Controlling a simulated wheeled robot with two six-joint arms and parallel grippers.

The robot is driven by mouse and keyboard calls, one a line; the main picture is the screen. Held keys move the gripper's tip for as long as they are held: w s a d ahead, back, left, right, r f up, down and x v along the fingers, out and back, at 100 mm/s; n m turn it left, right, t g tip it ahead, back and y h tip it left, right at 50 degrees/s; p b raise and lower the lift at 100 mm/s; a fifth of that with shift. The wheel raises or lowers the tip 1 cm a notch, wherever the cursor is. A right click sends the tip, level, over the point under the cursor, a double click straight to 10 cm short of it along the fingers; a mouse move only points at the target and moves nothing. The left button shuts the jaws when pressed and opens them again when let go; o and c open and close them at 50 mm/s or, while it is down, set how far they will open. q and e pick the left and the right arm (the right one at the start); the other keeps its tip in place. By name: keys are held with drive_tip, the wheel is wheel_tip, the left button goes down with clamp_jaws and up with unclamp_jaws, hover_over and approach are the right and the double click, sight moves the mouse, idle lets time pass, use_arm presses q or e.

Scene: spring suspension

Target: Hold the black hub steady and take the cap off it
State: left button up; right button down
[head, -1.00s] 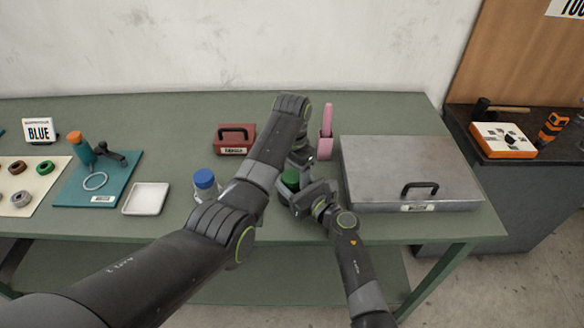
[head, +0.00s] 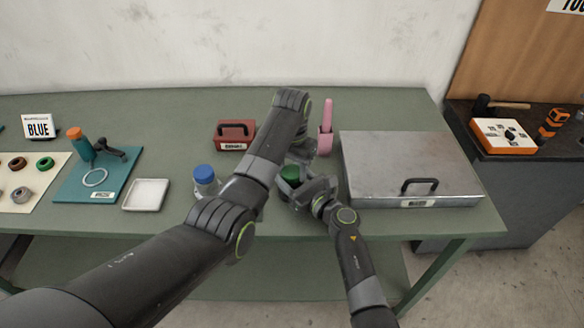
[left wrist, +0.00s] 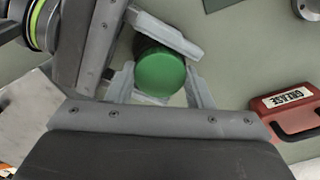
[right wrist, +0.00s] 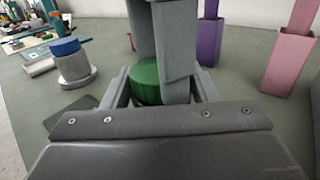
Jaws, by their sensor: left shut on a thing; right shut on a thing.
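The green cap (head: 289,174) sits at the middle of the table's front part, partly covered by my grippers in the head view. The left wrist view shows its round top (left wrist: 160,73), with the dark side of the black hub (left wrist: 146,46) just behind it. My left gripper (head: 302,152) reaches down from above, and its fingers are shut on the cap, also seen in the right wrist view (right wrist: 146,76). My right gripper (head: 296,193) comes in low from the front and is shut around the hub. Most of the hub is hidden by fingers and palm.
A blue-capped jar (head: 205,180) stands close left of the hub. A red grease box (head: 232,145) and a pink holder (head: 325,143) stand behind. A large metal case (head: 405,165) is to the right. A white tray (head: 146,194) lies further left.

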use_arm(q)
drive_tip(key=o, duration=1.1)
drive_tip(key=shift+r, duration=2.25)
drive_tip(key=shift+c, duration=0.4)
wheel_tip(320, 180, up, 3)
drive_tip(key=m, duration=0.3)
drive_tip(key=shift+r, duration=0.1)
drive_tip(key=shift+f, duration=3.9)
